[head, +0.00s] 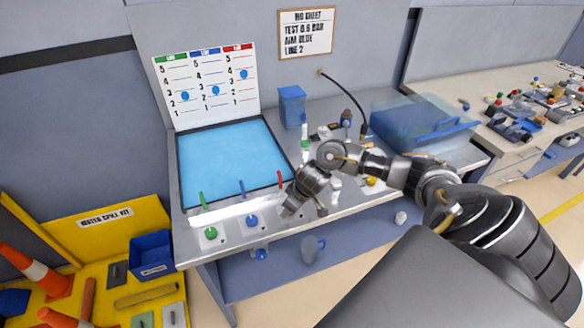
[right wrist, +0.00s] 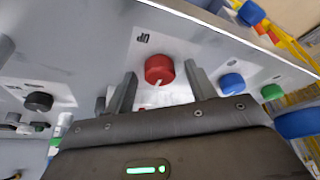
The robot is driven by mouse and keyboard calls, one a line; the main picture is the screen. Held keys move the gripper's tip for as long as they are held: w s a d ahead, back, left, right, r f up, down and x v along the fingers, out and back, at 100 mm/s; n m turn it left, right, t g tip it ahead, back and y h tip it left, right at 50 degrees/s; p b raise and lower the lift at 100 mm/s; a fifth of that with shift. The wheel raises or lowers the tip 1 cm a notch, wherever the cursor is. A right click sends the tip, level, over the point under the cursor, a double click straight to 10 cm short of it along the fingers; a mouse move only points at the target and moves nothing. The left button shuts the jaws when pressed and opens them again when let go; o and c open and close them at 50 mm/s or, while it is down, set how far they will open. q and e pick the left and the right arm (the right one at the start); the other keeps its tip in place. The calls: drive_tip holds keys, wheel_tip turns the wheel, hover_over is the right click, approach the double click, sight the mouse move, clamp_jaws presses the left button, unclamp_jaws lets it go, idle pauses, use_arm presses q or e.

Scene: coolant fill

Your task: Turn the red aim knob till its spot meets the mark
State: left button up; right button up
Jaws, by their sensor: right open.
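The red aim knob (right wrist: 160,69) sits on a pale panel in the right wrist view, with a white pointer line on its near side. My right gripper (right wrist: 160,80) is open, one finger on each side of the knob; I cannot tell whether they touch it. In the head view my right gripper (head: 288,209) is over the bench's front panel and hides the red knob. The white chart (head: 208,82) has green, blue and red columns with numbered lines. It carries a blue spot in each column; the red column's spot (head: 243,73) is highest. My left gripper is not in view.
A green knob (head: 211,233) and a blue knob (head: 252,220) lie left of my right gripper. A black knob (right wrist: 38,102) shows in the wrist view. Behind the panel are a red lever (head: 281,178) and a blue pool (head: 230,160). A job sheet (head: 306,33) hangs above.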

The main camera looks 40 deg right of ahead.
drive_tip(key=c, duration=1)
drive_tip(key=shift+n, duration=0.5)
drive_tip(key=shift+d+n+y, duration=0.1)
drive_tip(key=shift+n+y, duration=0.2)
drive_tip(key=shift+n, duration=0.3)
drive_tip(key=shift+d+n+g+y, duration=0.1)
drive_tip(key=shift+n+g+y, duration=0.3)
drive_tip(key=shift+n, duration=0.8)
drive_tip(key=shift+w+n+g+y, duration=0.1)
drive_tip(key=shift+n+g+y, duration=0.2)
drive_tip(key=shift+n, duration=0.75)
drive_tip(key=shift+w+n+g+y, duration=0.1)
drive_tip(key=shift+n+g+y, duration=0.2)
drive_tip(key=shift+n, duration=0.75)
